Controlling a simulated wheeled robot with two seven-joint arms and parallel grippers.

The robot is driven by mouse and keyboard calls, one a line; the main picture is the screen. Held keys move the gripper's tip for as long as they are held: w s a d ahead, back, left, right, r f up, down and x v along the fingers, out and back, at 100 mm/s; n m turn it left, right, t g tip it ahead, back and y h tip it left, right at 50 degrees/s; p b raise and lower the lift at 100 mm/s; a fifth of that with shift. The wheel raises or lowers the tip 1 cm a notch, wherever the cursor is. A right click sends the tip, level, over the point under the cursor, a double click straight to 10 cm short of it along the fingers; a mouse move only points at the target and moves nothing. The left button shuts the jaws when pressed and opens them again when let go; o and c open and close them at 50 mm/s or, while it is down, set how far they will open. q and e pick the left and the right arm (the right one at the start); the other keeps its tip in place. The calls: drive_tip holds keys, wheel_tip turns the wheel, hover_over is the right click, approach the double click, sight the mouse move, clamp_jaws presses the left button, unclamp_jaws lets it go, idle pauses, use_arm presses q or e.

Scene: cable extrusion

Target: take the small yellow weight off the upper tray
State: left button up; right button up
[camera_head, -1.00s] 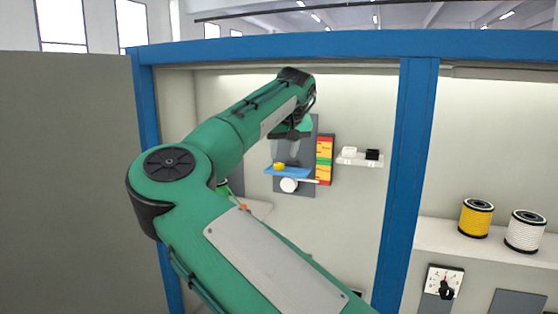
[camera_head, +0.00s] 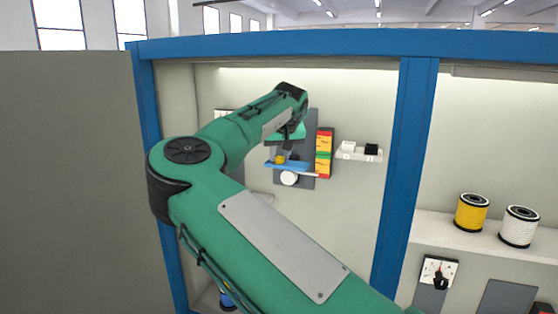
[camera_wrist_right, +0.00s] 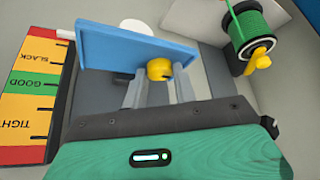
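The small yellow weight (camera_head: 280,159) sits on the blue upper tray (camera_head: 272,165) on the wall panel. In the right wrist view the weight (camera_wrist_right: 160,69) lies near the edge of the blue tray (camera_wrist_right: 120,50). My right gripper (camera_head: 286,152) is at the tray. In the wrist view its two fingers (camera_wrist_right: 158,80) point at the weight, one tip on each side, with small gaps visible. It looks open, and the weight rests on the tray. My left gripper is not in view.
A red, yellow and green gauge strip (camera_head: 324,153) stands right of the tray, with a white disc (camera_head: 289,179) below. A small shelf (camera_head: 359,155) holds a white and a black block. A green spool (camera_wrist_right: 251,35) is close to the gripper. A blue post (camera_head: 405,180) stands to the right.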

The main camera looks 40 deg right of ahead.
drive_tip(key=shift+c, duration=1.4)
drive_tip(key=shift+r+b, duration=0.7)
drive_tip(key=shift+r, duration=0.1)
drive_tip(key=shift+b+v, duration=0.75)
drive_tip(key=s+a+b, duration=0.4)
drive_tip(key=s, duration=0.3)
drive_tip(key=s+a+b, duration=0.3)
drive_tip(key=s+a, duration=0.1)
drive_tip(key=s, duration=0.4)
drive_tip(key=shift+a+r+b, duration=0.15)
drive_tip(key=shift+r+b, duration=0.15)
drive_tip(key=shift+b, duration=0.05)
drive_tip(key=shift+s, duration=0.1)
